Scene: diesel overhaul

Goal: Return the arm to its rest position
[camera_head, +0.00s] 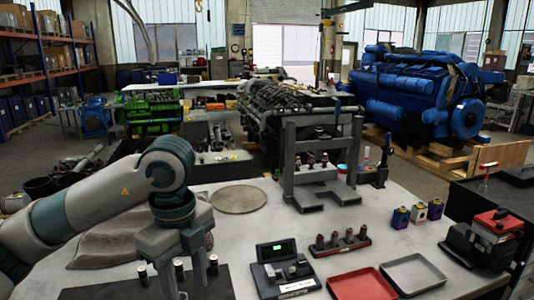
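My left arm comes in from the left and bends down over the near left of the table. My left gripper (183,277) points down with its two fingers apart over a dark mat (112,291). One small dark cylinder (179,268) shows between the fingers from this angle; I see no finger touching it. Another cylinder (143,274) stands left of the gripper and a third (213,265) right of it. The arm hides part of the table behind it. My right gripper is not in view.
A scale with a green display (282,270) stands right of the gripper. A round disc (238,199) lies behind the gripper.

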